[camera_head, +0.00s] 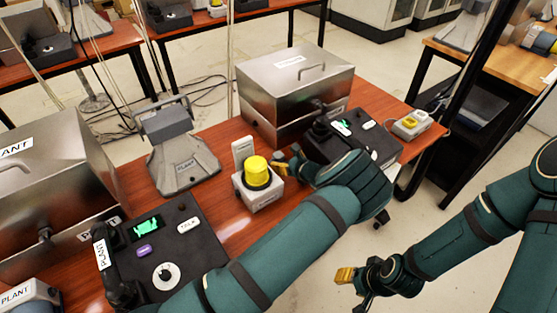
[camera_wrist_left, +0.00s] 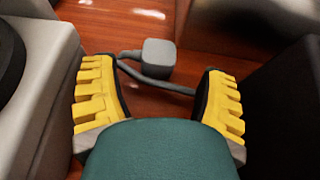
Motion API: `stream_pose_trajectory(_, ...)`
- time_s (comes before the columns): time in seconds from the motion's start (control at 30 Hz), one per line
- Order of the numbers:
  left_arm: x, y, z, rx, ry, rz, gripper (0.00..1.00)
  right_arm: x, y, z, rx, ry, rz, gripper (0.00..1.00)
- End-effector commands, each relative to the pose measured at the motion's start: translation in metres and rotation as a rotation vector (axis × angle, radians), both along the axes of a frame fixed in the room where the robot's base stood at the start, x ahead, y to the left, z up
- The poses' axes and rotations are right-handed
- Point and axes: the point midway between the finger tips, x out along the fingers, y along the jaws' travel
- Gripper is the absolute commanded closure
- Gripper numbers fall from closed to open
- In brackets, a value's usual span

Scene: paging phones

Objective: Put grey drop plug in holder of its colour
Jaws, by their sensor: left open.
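The left wrist view shows a small grey block with a grey cable (camera_wrist_left: 158,58), which looks like the drop plug. It lies on the red-brown table just beyond my left fingertips, and I cannot make it out in the head view. In the head view my left gripper (camera_head: 288,160) is low over the table, right of the yellow-domed beacon. My right gripper (camera_head: 352,286) hangs in front of the table, partly seen. I cannot pick out a grey holder for certain.
The yellow-domed beacon (camera_head: 257,172) stands close beside my left gripper. A steel box (camera_head: 295,80) is behind it, and a black phone console (camera_head: 375,145) is to its right. A grey device with yellow parts (camera_head: 411,122) sits near the right edge. Another console (camera_head: 160,245) is at left.

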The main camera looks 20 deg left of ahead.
Motion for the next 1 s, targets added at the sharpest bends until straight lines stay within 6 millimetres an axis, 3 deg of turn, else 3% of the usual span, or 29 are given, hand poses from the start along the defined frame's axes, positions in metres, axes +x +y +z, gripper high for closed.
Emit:
stream_pose_trajectory(0.23,0.019,0.029,-0.013,0.000,0.001,0.002,0.27,-0.002,0.000,-0.007,0.001,0.004,0.003,0.53)
stream_pose_trajectory(0.5,0.021,0.032,-0.014,0.000,0.000,0.000,0.27,-0.002,0.000,-0.006,0.001,0.004,0.004,0.53)
stream_pose_trajectory(0.53,0.021,0.032,-0.014,0.000,0.000,0.000,0.33,-0.002,0.000,-0.006,0.001,0.004,0.004,0.53)
stream_pose_trajectory(0.7,0.021,0.032,-0.014,0.000,0.000,0.000,0.92,-0.002,0.000,-0.006,0.001,0.004,0.004,0.53)
stream_pose_trajectory(0.73,0.021,0.031,-0.014,0.000,0.000,0.000,1.00,-0.002,0.000,-0.006,0.001,0.004,0.004,0.53)
stream_pose_trajectory(1.0,0.021,0.031,-0.014,0.000,0.000,0.001,1.00,-0.002,0.000,-0.006,0.001,0.004,0.004,0.53)
